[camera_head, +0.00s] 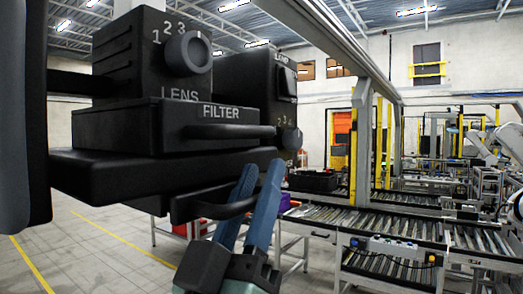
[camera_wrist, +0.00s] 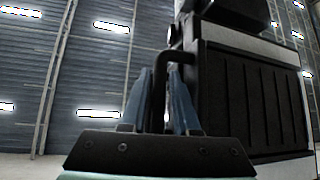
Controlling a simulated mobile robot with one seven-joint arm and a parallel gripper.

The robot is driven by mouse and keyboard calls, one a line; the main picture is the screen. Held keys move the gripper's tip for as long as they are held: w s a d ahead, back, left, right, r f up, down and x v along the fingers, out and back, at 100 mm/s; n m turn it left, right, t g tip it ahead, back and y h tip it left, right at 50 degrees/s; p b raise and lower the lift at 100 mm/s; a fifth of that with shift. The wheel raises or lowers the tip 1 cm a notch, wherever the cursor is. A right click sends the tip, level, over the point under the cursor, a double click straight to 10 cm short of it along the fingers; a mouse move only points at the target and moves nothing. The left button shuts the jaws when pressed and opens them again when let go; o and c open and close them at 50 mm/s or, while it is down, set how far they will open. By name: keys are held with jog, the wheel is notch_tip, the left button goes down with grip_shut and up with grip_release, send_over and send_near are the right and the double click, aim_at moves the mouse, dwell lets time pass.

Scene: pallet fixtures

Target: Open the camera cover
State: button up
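A black camera unit (camera_head: 165,130), marked LENS and FILTER, fills the left of the head view. It has a round numbered knob (camera_head: 188,52). In the wrist view its dark ribbed panel (camera_wrist: 255,100) stands at the right, and a bent black handle (camera_wrist: 160,62) sticks out from it. I cannot tell which part is the cover; it looks closed. My gripper (camera_head: 260,180) is under the unit's right end, blue fingers pointing up. In the wrist view the gripper (camera_wrist: 161,78) has a finger on each side of the handle. I cannot tell whether both touch it.
A protruding FILTER lever (camera_head: 230,132) sits just above my fingertips. Roller conveyors (camera_head: 400,228) and yellow posts (camera_head: 360,150) stand behind to the right. The floor (camera_head: 95,250) at the lower left is clear.

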jog(key=shift+w+d+r, duration=0.2)
jog(key=shift+w+r, duration=0.15)
jog(key=shift+w, duration=0.05)
grip_shut()
dwell(1.3)
